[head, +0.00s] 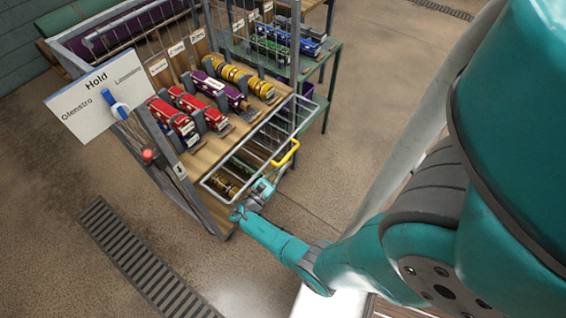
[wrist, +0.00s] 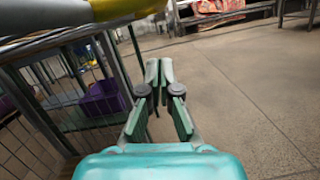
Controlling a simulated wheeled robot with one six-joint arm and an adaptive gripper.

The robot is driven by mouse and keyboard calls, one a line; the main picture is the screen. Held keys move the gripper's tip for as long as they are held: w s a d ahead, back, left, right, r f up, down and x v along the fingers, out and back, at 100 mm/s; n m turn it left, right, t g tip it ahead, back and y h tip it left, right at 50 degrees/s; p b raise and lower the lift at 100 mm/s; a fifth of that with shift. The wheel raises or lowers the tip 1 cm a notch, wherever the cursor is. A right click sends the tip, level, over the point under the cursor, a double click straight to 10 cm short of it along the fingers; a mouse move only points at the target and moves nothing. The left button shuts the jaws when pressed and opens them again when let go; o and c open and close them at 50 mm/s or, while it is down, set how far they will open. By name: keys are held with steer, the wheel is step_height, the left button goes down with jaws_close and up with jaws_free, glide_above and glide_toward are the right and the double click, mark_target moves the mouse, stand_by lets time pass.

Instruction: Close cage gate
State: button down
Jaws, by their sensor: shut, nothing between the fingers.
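The cage gate (head: 237,197) is a pale wire-barred frame at the front of the wooden rack, below the shelf of coloured rolls. It seems to stand out from the rack front; its exact angle is hard to tell. A yellow handle (head: 285,153) sits on its outer bar. A yellow and grey bar, likely this handle (wrist: 125,9), crosses the top left of the wrist view. My gripper (head: 268,184) is just in front of the gate, near and below the handle. In the wrist view my gripper (wrist: 159,75) is shut and empty, with the bar above and left of it.
A sign board (head: 95,98) stands at the rack's left end. Red, purple and yellow rolls (head: 215,88) lie on the shelf. A green table (head: 325,62) is behind, with a purple bin (wrist: 103,98) beside the rack. A floor drain (head: 140,260) and open concrete lie in front.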

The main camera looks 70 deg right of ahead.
mark_target(284, 161)
steer(key=shift+s+d+r, duration=0.1)
steer(key=shift+s+r, duration=0.15)
steer(key=shift+r, duration=0.75)
steer(key=shift+s+r, duration=0.2)
steer(key=shift+r, duration=0.8)
steer(key=shift+s+r+n, duration=0.15)
steer(key=shift+r+n, duration=0.55)
steer(key=shift+r, duration=0.1)
steer(key=w+d+r+n+t, duration=0.1)
steer(key=w+r+n+t, duration=0.1)
steer(key=w+r+n, duration=0.3)
steer(key=w+d+r+n+t, duration=0.1)
steer(key=w+r+n+t, duration=0.2)
steer(key=r+n, duration=0.8)
steer(key=shift+w+d+n+y, duration=0.15)
steer(key=shift+w+n+y, duration=0.35)
steer(key=shift+w, duration=0.45)
steer(key=shift+r, duration=0.1)
